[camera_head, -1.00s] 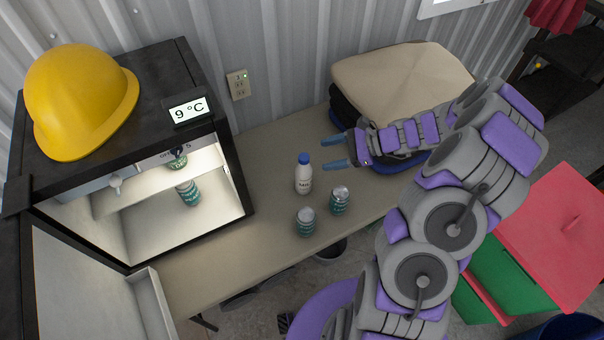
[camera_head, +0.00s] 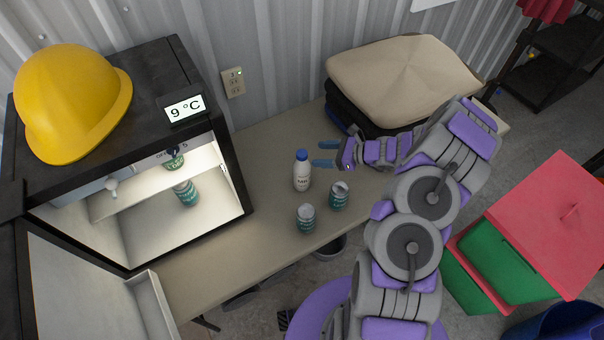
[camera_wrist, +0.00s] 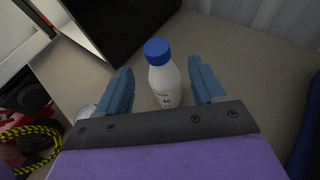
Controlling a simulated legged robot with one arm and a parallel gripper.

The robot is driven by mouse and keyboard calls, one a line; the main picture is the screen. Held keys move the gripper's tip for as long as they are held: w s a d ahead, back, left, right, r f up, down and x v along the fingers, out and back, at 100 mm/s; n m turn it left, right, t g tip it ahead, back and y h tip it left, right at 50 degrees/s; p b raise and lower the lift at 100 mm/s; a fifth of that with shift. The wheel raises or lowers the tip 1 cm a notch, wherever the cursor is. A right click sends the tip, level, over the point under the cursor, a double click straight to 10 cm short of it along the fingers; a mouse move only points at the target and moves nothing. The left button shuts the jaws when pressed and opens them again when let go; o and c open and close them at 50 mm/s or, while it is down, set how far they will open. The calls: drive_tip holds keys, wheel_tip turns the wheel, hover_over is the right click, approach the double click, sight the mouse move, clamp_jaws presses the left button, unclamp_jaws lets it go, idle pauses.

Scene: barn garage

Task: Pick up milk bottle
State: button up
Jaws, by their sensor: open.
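The white milk bottle (camera_head: 302,176) with a blue cap stands upright on the table (camera_head: 262,150), in front of the back wall. My gripper (camera_head: 322,154) is open just to the right of the bottle, its blue fingers pointing left toward it. In the wrist view the bottle (camera_wrist: 163,80) is upright between and slightly beyond the two open fingers (camera_wrist: 160,85). Its lower part is partly hidden by the gripper body. I see no finger touching it.
Two teal cans, one (camera_head: 339,196) and another (camera_head: 306,218), stand close in front of the bottle. An open lit fridge (camera_head: 150,110) with a yellow helmet (camera_head: 70,100) on top is at left. A beige-topped dark bag or case (camera_head: 400,75) lies at the back right.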

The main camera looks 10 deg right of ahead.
sight(302, 153)
drive_tip(key=shift+b+x, duration=0.8)
drive_tip(key=shift+x, duration=3.05)
drive_tip(key=shift+s+a+r, duration=0.1)
drive_tip(key=shift+r, duration=0.1)
drive_tip(key=shift+c, duration=0.4)
clamp_jaws()
